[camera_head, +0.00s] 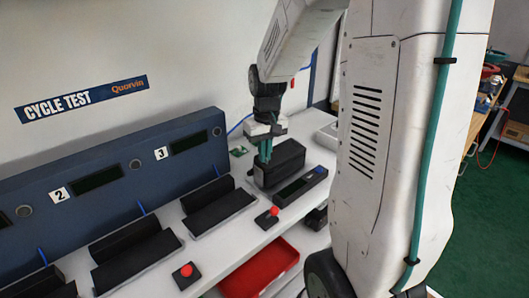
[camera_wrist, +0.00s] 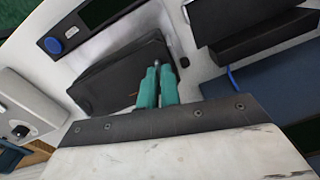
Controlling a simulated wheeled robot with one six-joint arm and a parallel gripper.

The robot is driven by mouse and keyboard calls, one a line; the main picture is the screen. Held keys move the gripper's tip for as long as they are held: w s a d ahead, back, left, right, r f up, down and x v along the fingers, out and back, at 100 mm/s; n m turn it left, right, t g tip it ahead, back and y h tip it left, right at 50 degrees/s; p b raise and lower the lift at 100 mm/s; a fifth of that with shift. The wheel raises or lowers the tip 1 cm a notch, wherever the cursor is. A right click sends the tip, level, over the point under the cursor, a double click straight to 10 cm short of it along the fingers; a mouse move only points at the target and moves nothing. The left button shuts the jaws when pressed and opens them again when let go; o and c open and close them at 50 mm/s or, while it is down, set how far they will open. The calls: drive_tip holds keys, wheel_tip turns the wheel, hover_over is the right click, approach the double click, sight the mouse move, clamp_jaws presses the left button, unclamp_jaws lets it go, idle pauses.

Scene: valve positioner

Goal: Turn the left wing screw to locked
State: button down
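A black box-shaped housing (camera_head: 282,162), which looks like the valve positioner, sits on the white bench. It also shows in the wrist view (camera_wrist: 105,82). My gripper (camera_head: 264,158) points down at its near-left end, with green fingers. In the wrist view the fingertips (camera_wrist: 158,70) are close together over the housing's edge; whether they touch or grip anything is hidden. A small dark knob (camera_wrist: 184,62) stands just right of the fingertips there; I cannot tell whether it is a wing screw. No left wing screw or locked mark can be made out.
A dark device with a blue knob (camera_head: 318,170) lies in front of the housing. Red buttons (camera_head: 186,271) stand along the bench's front, and a red tray (camera_head: 262,270) is below. A blue panel (camera_head: 120,175) with displays runs behind. A small green board (camera_head: 239,151) lies left of my gripper.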

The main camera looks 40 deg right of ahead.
sight(272, 162)
drive_tip(key=m, duration=0.7)
drive_tip(key=shift+d+t+y, duration=0.1)
drive_tip(key=shift+t+y, duration=0.2)
drive_tip(key=shift+y, duration=0.1)
drive_tip(key=m, duration=0.3)
drive_tip(key=shift+s+m, duration=0.1)
drive_tip(key=shift+m, duration=0.3)
drive_tip(key=shift+m+t, duration=0.4)
drive_tip(key=shift+m, duration=1.7)
drive_tip(key=c, duration=1.6)
unclamp_jaws()
wheel_tip(272, 162, up, 8)
drive_tip(key=s+d, duration=0.1)
drive_tip(key=shift+f, duration=0.2)
